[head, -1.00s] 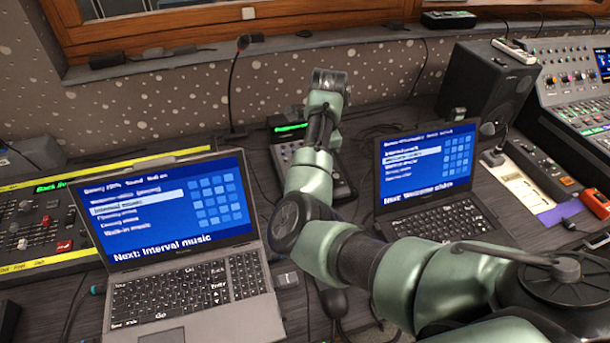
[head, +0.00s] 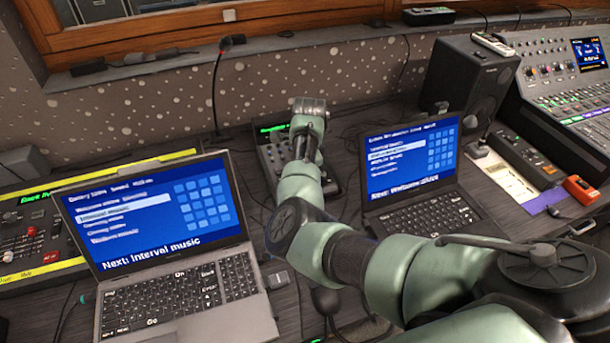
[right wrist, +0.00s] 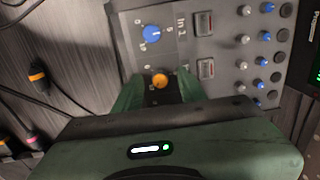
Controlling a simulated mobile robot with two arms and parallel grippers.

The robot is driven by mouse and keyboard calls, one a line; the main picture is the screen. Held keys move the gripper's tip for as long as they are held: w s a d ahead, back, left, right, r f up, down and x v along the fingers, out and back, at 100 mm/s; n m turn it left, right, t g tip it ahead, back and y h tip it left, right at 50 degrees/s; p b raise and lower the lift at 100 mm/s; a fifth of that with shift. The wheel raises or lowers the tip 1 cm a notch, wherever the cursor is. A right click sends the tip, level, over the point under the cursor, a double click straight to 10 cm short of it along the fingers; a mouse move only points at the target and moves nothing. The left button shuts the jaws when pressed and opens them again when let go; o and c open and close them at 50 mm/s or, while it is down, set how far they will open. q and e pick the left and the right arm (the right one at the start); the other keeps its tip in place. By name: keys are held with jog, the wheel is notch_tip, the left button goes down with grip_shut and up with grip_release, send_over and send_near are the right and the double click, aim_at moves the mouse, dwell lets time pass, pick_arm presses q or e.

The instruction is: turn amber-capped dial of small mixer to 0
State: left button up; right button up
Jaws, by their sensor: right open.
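The small mixer (head: 268,158) stands between the two laptops in the head view, partly hidden behind my right arm. In the right wrist view the mixer panel (right wrist: 222,78) shows an amber-capped dial (right wrist: 160,80) below a blue-capped dial (right wrist: 152,34). My right gripper (right wrist: 158,90) is open, with its green fingers on either side of the amber-capped dial. I cannot tell whether the fingers touch it. The dial's lower scale is dark and partly hidden by the gripper. My left gripper is not in view.
A left laptop (head: 178,285) and a right laptop (head: 425,215) flank the mixer. A gooseneck microphone (head: 224,45) rises behind. A black speaker (head: 468,85) and a larger console (head: 560,80) stand at right. Cables (right wrist: 40,95) lie beside the mixer.

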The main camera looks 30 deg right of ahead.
grip_shut()
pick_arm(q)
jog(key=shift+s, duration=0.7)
